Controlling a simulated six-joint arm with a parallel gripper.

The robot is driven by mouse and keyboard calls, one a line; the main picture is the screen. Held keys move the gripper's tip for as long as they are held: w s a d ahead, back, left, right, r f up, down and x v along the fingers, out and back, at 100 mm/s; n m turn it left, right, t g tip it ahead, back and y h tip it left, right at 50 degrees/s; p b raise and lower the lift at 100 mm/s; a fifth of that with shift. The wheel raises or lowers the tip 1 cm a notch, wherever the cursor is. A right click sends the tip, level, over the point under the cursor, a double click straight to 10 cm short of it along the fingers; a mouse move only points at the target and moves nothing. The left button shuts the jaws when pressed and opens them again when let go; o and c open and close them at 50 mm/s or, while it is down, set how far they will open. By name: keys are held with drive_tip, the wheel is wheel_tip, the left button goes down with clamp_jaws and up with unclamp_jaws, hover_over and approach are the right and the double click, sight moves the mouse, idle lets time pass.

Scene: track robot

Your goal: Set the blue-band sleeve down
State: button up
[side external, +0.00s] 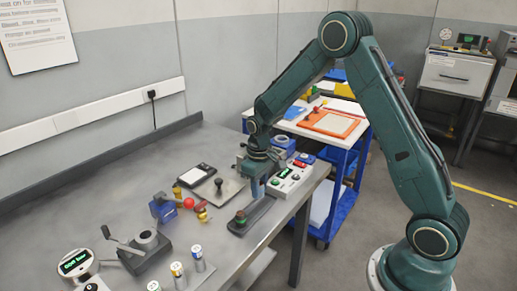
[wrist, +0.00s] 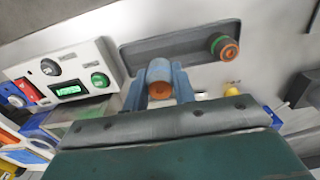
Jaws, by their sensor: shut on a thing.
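My gripper (side external: 257,192) is low over the bench at the far end of a dark grey long fixture (side external: 262,207). In the wrist view its two blue fingers (wrist: 160,84) are shut around a short round thing (wrist: 159,72) with a grey top and an orange-brown end, taken as the blue-band sleeve. No blue band shows on it, and the fingers hide its sides. In the wrist view it overlaps the near edge of the fixture (wrist: 150,52); I cannot tell whether it touches. A green and orange round part (wrist: 224,47) stands at the fixture's other end.
A white control box (side external: 290,180) with knobs and a green display stands close beside my gripper. Several small cylinders (side external: 178,274) stand at the bench front. A flat plate with a black knob (side external: 218,186) lies left of the gripper. A blue trolley (side external: 345,190) stands behind.

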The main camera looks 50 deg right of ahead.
sight(259, 207)
drive_tip(key=shift+f, duration=0.25)
drive_tip(key=shift+f, duration=2.1)
drive_tip(key=shift+f, duration=0.15)
drive_tip(key=o, duration=1)
drive_tip(key=shift+o, duration=0.2)
wheel_tip(259, 207, up, 11)
drive_tip(key=shift+r, duration=0.7)
